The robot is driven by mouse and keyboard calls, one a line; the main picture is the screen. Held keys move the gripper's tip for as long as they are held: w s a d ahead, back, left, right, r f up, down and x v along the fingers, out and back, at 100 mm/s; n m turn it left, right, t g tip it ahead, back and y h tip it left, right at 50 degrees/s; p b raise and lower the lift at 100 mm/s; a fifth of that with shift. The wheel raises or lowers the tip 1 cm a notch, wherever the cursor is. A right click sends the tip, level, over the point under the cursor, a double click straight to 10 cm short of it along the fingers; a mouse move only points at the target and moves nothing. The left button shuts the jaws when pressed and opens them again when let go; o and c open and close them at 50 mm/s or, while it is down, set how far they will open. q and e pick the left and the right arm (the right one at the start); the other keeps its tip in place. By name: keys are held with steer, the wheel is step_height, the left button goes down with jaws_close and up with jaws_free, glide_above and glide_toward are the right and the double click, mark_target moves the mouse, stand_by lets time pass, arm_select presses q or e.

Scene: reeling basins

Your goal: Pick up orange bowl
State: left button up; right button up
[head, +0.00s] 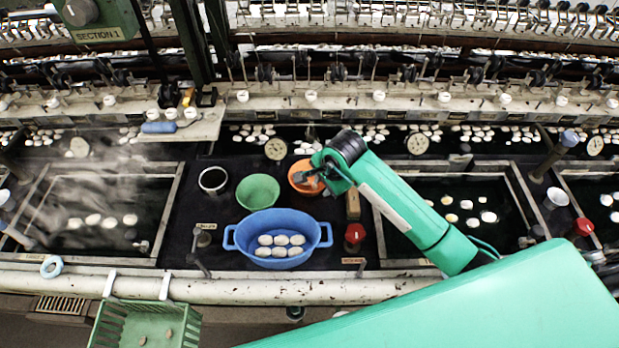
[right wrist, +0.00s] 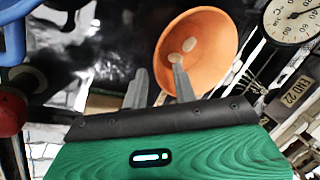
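The orange bowl (head: 299,187) stands on the dark surface between the basins, partly hidden in the head view by my right gripper (head: 314,178). In the right wrist view the orange bowl (right wrist: 205,35) is tilted in the picture, with a few pale pieces inside. My right gripper (right wrist: 158,82) shows two grey fingers set apart. In that view one finger overlaps the bowl's inside and the other is outside its rim, with the edge between them. I cannot tell whether they touch it. My left gripper is not in view.
A green bowl (head: 257,191) and a blue two-handled tub (head: 233,240) with several white cocoons stand close by. Water basins lie on both sides.

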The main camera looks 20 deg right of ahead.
steer(key=shift+x, duration=1.2)
jaws_close()
steer(key=shift+r, duration=0.1)
